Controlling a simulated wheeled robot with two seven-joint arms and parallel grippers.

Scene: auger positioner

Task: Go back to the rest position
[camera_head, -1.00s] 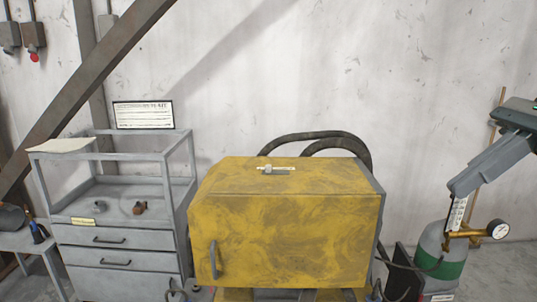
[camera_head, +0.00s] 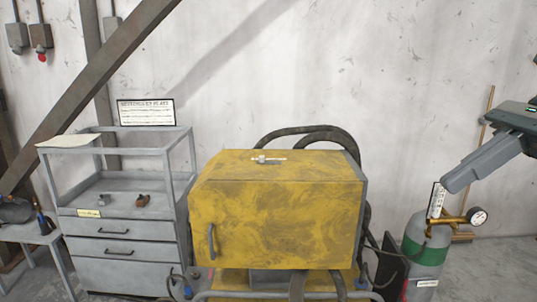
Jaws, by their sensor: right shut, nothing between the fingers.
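My right gripper (camera_head: 456,184) comes in from the right edge, with its dark grey fingers pointing down and to the left. It is shut and empty. In the picture its tip lies just above the gas cylinder (camera_head: 428,246) and its brass regulator; I cannot tell how far apart they are in depth. My left gripper is not in view.
A yellow cabinet (camera_head: 275,220) with hoses behind it stands in the middle. A grey drawer cart (camera_head: 120,245) with small parts on its shelf stands left of it. A small side table (camera_head: 30,232) is at the far left. A pressure gauge (camera_head: 477,215) sits by the cylinder.

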